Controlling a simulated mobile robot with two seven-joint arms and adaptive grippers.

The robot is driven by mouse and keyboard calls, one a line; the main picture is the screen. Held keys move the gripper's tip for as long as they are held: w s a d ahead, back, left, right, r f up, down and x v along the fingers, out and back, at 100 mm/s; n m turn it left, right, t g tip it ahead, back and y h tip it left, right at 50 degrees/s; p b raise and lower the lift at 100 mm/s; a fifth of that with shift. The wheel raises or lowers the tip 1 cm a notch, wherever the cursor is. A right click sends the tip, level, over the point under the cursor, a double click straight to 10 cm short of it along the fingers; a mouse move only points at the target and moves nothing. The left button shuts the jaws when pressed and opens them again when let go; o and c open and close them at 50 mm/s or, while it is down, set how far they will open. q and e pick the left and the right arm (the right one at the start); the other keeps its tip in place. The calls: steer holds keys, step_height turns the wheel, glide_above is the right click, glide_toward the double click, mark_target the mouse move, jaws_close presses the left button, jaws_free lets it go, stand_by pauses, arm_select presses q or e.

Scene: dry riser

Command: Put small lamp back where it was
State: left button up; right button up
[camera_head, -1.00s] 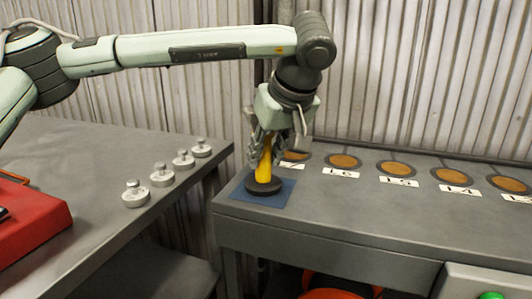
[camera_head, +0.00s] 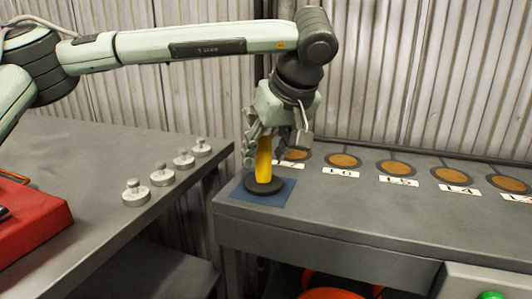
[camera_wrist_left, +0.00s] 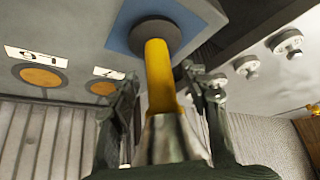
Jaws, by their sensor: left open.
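The small lamp has a yellow body (camera_head: 264,160) and a round dark base (camera_head: 264,185). It stands upright on a blue mat (camera_head: 236,193) at the left end of the right-hand bench. In the left wrist view the lamp (camera_wrist_left: 159,75) rises between the fingers, with a metallic part nearest the camera. My left gripper (camera_head: 276,148) is open around the lamp's upper part, with a finger on either side; it also shows in the left wrist view (camera_wrist_left: 160,90). The lamp's top is hidden by the gripper in the head view. My right gripper is not in view.
Several round orange-brown discs (camera_head: 343,160) with number labels line the right bench (camera_head: 380,215). Several metal weights with knobs (camera_head: 162,173) stand on the left bench (camera_head: 75,160), near a red case (camera_head: 35,222). A gap separates the benches. A corrugated wall (camera_head: 430,80) stands behind.

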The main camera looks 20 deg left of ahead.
arm_select(q)
steer(key=v, duration=1.1)
steer(key=shift+r, duration=0.25)
steer(key=shift+s+d, duration=0.1)
